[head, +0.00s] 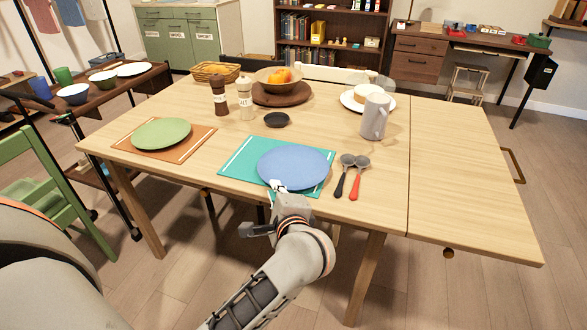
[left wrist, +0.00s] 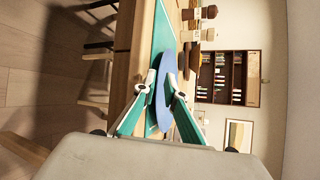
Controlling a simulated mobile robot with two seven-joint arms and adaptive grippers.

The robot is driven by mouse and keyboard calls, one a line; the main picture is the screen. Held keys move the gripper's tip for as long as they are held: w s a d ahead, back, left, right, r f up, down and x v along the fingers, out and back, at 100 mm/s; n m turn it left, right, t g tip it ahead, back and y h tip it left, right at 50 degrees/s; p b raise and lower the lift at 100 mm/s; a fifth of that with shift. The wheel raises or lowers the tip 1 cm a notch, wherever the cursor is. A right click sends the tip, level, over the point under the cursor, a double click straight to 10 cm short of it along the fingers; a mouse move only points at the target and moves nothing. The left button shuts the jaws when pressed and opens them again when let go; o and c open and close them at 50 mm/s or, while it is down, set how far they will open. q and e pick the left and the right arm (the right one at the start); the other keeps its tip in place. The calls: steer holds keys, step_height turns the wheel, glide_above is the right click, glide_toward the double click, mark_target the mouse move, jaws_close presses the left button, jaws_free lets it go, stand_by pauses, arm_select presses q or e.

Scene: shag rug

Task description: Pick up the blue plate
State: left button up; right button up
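The blue plate (head: 293,165) is above the teal placemat (head: 233,168) at the near side of the table, right of the mat's middle. In the left wrist view the plate (left wrist: 168,60) appears nearly edge-on. My left gripper (head: 280,188) is at the plate's near rim, with one finger over the rim. The left wrist view shows the rim between the two fingers (left wrist: 162,78), which appear closed on it from both faces. I cannot tell clearly whether the plate still touches the mat (left wrist: 163,30). My right gripper is not in view.
Right of the plate lie two spoons, black-handled (head: 342,180) and red-handled (head: 358,178). A green plate (head: 161,133) sits on an orange mat to the left. The table's right side (head: 465,160) is clear.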

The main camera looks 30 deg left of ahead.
arm_select(q)
steer(key=x, duration=0.3)
steer(key=shift+a, duration=0.2)
jaws_close()
steer(key=shift+r, duration=0.15)
